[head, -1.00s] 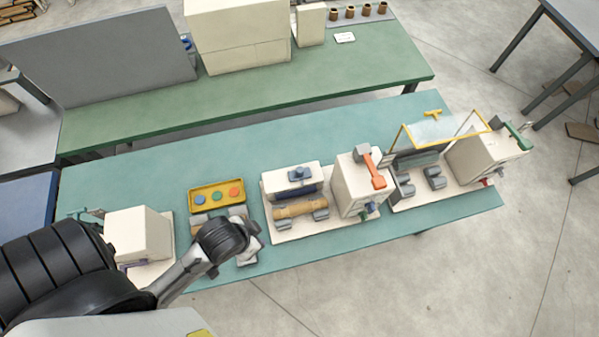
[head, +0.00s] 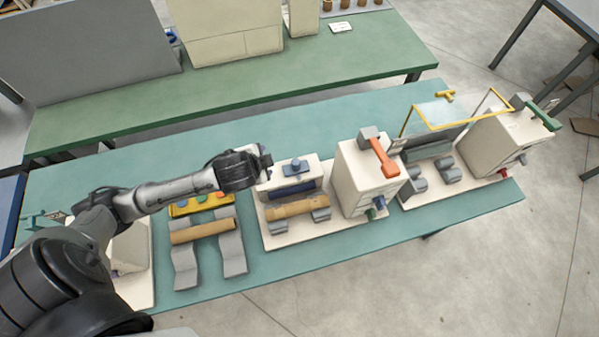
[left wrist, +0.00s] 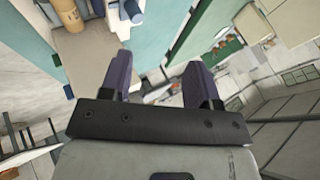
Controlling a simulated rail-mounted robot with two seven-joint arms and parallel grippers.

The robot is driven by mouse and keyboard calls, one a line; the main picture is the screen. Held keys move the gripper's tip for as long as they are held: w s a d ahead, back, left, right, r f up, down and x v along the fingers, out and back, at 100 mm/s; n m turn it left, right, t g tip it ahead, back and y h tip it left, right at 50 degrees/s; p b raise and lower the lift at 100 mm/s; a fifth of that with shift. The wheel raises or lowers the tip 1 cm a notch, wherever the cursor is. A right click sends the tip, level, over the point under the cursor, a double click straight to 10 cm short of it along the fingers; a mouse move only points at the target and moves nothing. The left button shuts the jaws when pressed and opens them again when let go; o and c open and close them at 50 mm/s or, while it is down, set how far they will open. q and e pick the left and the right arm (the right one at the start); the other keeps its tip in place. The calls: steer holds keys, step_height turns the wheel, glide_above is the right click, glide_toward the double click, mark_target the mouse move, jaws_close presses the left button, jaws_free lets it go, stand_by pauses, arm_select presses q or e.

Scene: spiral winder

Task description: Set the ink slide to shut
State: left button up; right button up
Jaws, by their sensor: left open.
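In the head view, a cream ink block with a dark blue roller along its front stands on the middle machine's base. A small blue-grey slide knob (head: 295,166) sits on top of it; I take this for the ink slide, and its setting is too small to read. My left gripper (head: 267,160) is just left of the block, and any gap to it is hard to judge. In the left wrist view my left gripper (left wrist: 160,72) shows two dark fingers spread apart with nothing between them. My right gripper is not in view.
A tan roller (head: 297,207) lies in front of the block. Right of it stands a cream housing (head: 358,178) with an orange lever (head: 383,156). A yellow-framed clear guard (head: 450,110) is farther right. The teal table (head: 320,129) is clear behind the machine.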

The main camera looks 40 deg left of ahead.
mark_target(295, 162)
arm_select(q)
steer(key=w+a+f+m+g+h+b, duration=0.1)
steer(key=w+a+f+g+h+b, duration=0.1)
steer(key=a+f, duration=0.6)
steer(key=w+d+f+h, duration=0.2)
steer(key=w+d+f, duration=0.1)
steer(key=w+d+f+n+t+h, duration=0.1)
steer(key=w+d+f+h, duration=0.1)
steer(key=w+d, duration=0.1)
steer(key=w+d+f+t+h, duration=0.1)
steer(key=w+d+f+h, duration=0.1)
steer(key=w, duration=0.3)
steer(key=shift+d+f+n, duration=0.3)
steer(key=shift+d+f, duration=0.25)
steer(key=shift+f, duration=0.25)
steer(key=shift+w+d+f, duration=0.25)
steer(key=shift+w+f, duration=0.1)
steer(key=shift+f, duration=0.15)
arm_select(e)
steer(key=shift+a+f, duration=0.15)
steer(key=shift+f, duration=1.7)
arm_select(q)
steer(key=shift+c, duration=0.3)
